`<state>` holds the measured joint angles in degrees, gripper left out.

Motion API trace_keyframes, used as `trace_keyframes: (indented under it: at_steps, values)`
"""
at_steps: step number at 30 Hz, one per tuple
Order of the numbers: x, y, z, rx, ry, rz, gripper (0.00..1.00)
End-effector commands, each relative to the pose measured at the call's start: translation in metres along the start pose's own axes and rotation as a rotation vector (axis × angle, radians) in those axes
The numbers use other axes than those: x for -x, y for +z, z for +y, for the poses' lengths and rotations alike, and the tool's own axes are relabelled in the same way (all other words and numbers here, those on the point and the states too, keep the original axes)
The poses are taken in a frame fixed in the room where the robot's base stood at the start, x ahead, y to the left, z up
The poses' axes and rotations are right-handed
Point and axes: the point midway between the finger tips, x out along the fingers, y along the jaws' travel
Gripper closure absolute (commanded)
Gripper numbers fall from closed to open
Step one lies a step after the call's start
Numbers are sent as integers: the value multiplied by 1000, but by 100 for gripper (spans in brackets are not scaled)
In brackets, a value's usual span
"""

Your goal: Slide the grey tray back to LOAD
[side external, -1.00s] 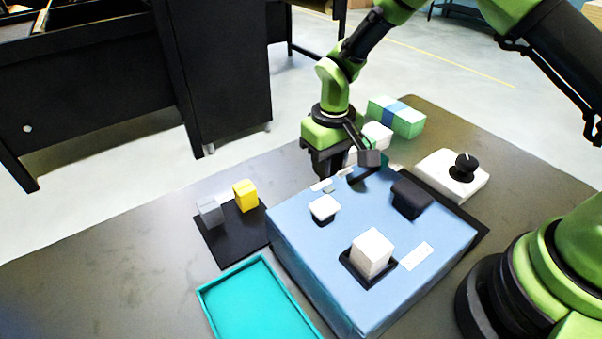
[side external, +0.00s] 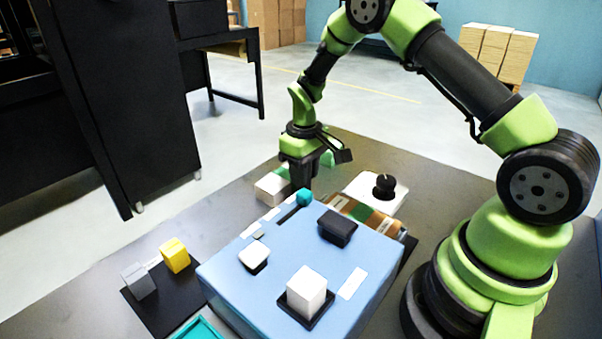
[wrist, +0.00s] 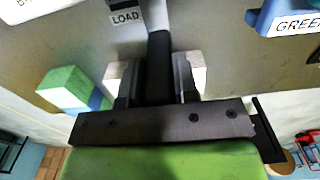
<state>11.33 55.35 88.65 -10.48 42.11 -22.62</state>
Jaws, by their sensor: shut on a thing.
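My gripper (side external: 300,172) points down behind the far edge of the blue box (side external: 240,305), beside a white block (side external: 272,188). In the wrist view my gripper (wrist: 157,88) is shut on a dark bar (wrist: 159,55), which runs up between the fingers toward a pale grey piece by the LOAD label (wrist: 125,17). I cannot tell for sure whether this bar belongs to the grey tray. The tray's outline is not clear in either view. The fingertips are partly hidden in the side view.
The blue box carries a teal knob (side external: 304,197), a black block (side external: 338,228) and white blocks. A striped brown-and-green piece (side external: 365,215) lies behind it. A white unit with a black knob (side external: 384,187) stands right. Grey (side external: 139,281) and yellow (side external: 174,255) blocks sit left.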

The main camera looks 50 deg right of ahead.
Motion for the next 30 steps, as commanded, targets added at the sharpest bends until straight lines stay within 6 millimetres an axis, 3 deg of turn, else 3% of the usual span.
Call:
trace_keyframes:
  at_steps: [6, 7, 9, 10, 20, 30]
  values:
    - [1, 0, 6, 0, 9, 6, 100]
    - [1, 0, 6, 0, 10, 6, 66]
    - [1, -1, 6, 0, 9, 6, 49]
    - [1, -1, 6, 0, 9, 6, 47]
    - [5, -1, 4, -1, 7, 6, 47]
    - [66, -1, 4, 0, 8, 11, 47]
